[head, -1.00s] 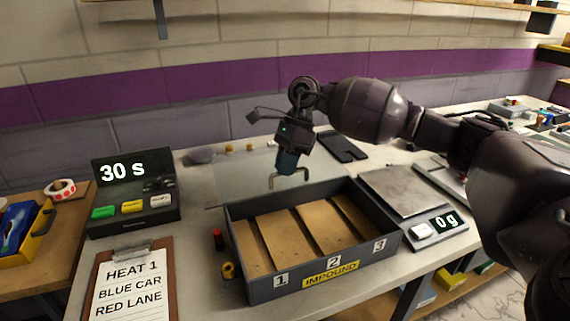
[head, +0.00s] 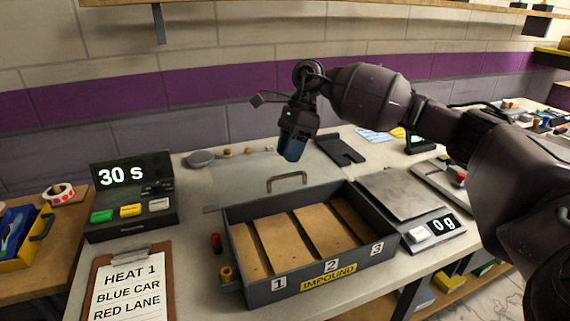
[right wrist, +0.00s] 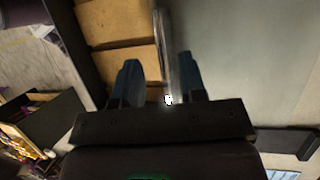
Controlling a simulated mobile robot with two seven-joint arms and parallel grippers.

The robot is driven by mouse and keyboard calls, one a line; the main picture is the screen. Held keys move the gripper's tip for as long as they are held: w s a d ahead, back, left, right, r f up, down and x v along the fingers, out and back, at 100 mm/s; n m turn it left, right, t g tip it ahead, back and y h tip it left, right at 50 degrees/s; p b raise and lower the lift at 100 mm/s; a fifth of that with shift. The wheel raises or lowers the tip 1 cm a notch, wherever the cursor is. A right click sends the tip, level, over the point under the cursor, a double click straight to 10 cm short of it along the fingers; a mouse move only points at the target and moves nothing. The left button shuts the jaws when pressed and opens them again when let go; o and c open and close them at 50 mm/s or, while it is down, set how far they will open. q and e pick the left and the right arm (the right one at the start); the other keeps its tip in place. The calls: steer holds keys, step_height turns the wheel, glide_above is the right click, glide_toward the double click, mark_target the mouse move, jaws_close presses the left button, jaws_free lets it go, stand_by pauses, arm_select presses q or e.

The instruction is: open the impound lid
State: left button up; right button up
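The impound box (head: 330,284) is a dark grey tray on the bench, open at the top, with tan slots numbered 1 to 3. Its pale lid (head: 235,182) lies swung back behind the box's rear edge. The lid's bracket handle (head: 287,180) stands up near that edge. My right gripper (head: 292,156) is above and behind the handle, apart from it. In the right wrist view its blue fingers (right wrist: 158,62) are spread with nothing gripped. The handle (right wrist: 165,45) shows edge-on beyond them, between the box and the lid. My left gripper is out of view.
A scale (head: 400,193) reading 0 g stands right of the box. A timer (head: 130,192) showing 30 s and a clipboard (head: 130,285) are at the left. Small red and brass pieces sit by the box's left side. A dark stand (head: 340,148) is behind the scale.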

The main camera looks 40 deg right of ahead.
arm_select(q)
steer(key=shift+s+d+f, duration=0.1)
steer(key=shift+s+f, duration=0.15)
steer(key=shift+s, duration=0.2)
arm_select(e)
steer(key=v, duration=0.6)
steer(key=shift+r, duration=0.15)
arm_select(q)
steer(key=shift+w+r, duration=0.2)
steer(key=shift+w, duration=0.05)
arm_select(e)
steer(key=shift+d, duration=0.1)
